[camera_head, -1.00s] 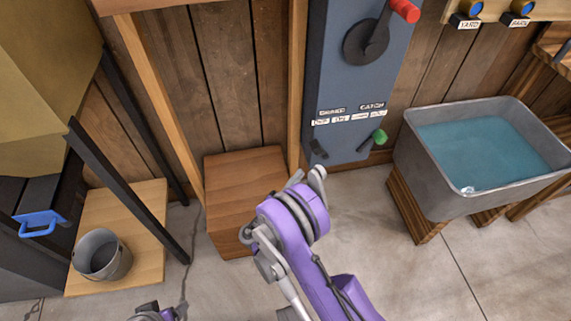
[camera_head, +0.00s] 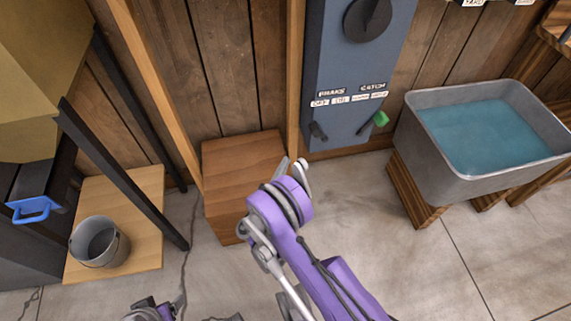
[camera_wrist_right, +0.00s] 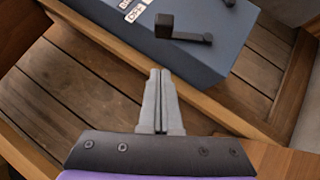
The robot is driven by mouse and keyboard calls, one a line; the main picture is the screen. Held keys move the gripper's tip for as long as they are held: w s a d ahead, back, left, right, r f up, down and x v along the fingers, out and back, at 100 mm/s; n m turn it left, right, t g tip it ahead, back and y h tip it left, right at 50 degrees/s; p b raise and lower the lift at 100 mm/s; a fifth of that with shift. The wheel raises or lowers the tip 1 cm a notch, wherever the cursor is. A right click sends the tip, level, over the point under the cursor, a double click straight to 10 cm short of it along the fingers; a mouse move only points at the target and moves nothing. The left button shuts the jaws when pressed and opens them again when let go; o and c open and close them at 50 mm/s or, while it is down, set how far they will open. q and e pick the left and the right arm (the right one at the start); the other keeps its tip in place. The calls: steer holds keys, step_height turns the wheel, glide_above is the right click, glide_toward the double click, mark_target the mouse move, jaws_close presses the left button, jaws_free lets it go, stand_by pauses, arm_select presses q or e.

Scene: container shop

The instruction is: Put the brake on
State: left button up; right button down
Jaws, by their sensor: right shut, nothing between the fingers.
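The brake lever (camera_head: 318,131) is a small black handle low on the blue-grey panel (camera_head: 350,75), under the BRAKE label and its OFF and ON tags. In the right wrist view the brake lever (camera_wrist_right: 180,30) shows a black block on a short arm, lying beyond the fingertips. My right gripper (camera_head: 293,165) is in front of and below the panel, apart from the lever. In the wrist view its fingers (camera_wrist_right: 158,75) are shut together and empty. Part of my left arm's end (camera_head: 155,310) shows at the bottom edge; its fingers cannot be made out.
A green-knobbed catch lever (camera_head: 379,120) is right of the brake lever. A wooden box (camera_head: 243,155) stands left below the panel. A metal water trough (camera_head: 480,130) is at right. A bucket (camera_head: 98,243) stands at left. Floor before the panel is clear.

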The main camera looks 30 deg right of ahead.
mark_target(321, 135)
steer(key=w+d+r, duration=0.3)
steer(key=d+r, duration=0.1)
steer(key=d, duration=0.4)
steer(key=shift+d+r, duration=0.25)
steer(key=shift+d, duration=0.1)
steer(key=shift+s+d+r+m, duration=0.15)
steer(key=shift+r+m, duration=0.1)
steer(key=shift+m, duration=0.15)
steer(key=shift+r+g, duration=0.1)
steer(key=shift+g, duration=0.4)
steer(key=s+d+r+m+g+y+p, duration=0.1)
steer(key=d+r+m+g+y+p, duration=0.1)
steer(key=d+m+y+p, duration=0.1)
steer(key=s+d+r+m+g+y+p, duration=0.1)
steer(key=d+m+y+p, duration=0.1)
steer(key=d, duration=0.4)
steer(key=shift+d+r+m+g+y+p, duration=0.35)
steer(key=shift+m+g+y+p, duration=0.1)
steer(key=shift+m, duration=0.85)
